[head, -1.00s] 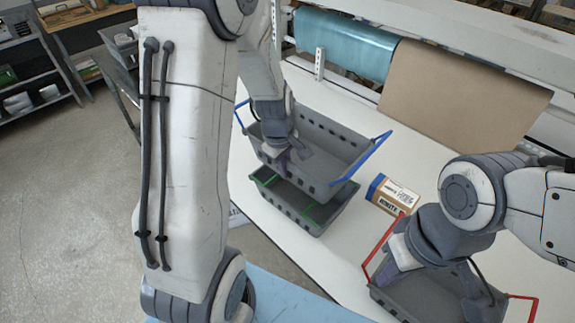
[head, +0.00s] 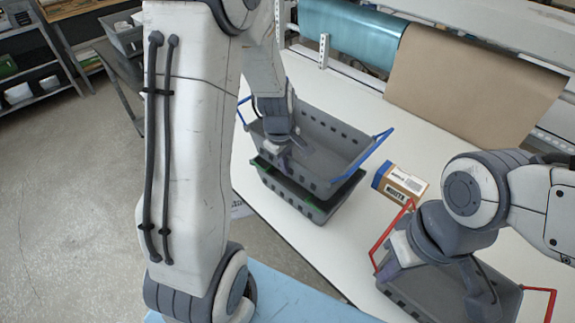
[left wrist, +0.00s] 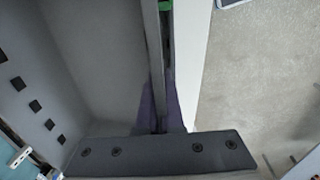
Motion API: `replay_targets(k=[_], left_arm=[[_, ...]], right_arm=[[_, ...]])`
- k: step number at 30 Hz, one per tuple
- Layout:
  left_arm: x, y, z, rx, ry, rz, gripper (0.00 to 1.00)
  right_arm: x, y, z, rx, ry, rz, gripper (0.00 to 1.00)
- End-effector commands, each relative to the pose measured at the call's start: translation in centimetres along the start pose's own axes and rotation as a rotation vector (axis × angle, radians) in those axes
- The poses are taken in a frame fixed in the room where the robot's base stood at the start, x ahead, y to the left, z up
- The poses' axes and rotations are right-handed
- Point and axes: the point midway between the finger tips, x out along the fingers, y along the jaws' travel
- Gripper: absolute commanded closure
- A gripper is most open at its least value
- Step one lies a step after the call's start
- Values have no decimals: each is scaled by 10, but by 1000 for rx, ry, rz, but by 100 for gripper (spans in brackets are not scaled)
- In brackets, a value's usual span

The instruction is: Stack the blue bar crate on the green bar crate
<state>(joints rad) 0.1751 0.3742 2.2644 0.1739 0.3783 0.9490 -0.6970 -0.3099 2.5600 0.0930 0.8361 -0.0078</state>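The blue bar crate (head: 335,140) is a grey crate with blue end bars, directly above the green bar crate (head: 290,199). It covers most of the green crate's opening; whether the two touch is unclear. Only the green crate's near side and bits of green bar show. My left gripper (head: 284,158) reaches down over the blue crate's near wall. In the left wrist view, its fingers (left wrist: 160,108) sit on both sides of the crate wall, shut on it. My right gripper (head: 394,262) is at the left wall of the red-barred crate (head: 430,292); its fingertips are unclear.
The crates stand on a white table (head: 290,235). A brown and blue box (head: 399,183) lies right of the stacked crates. Blue and brown paper rolls (head: 460,88) are at the back. My left arm hides the table's left part.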

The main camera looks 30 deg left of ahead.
Motion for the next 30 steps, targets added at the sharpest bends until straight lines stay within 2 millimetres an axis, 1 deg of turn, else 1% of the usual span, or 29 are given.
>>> replay_targets(k=[8,21,29,30], left_arm=[[0,1,0,0,1,3,100],[7,0,1,0,1,2,100],[7,0,1,0,1,3,100],[7,0,1,0,1,3,89]], right_arm=[[0,0,0,0,0,0,100],[4,0,0,0,0,0,100],[4,0,0,0,0,0,100],[4,0,0,0,0,0,100]])
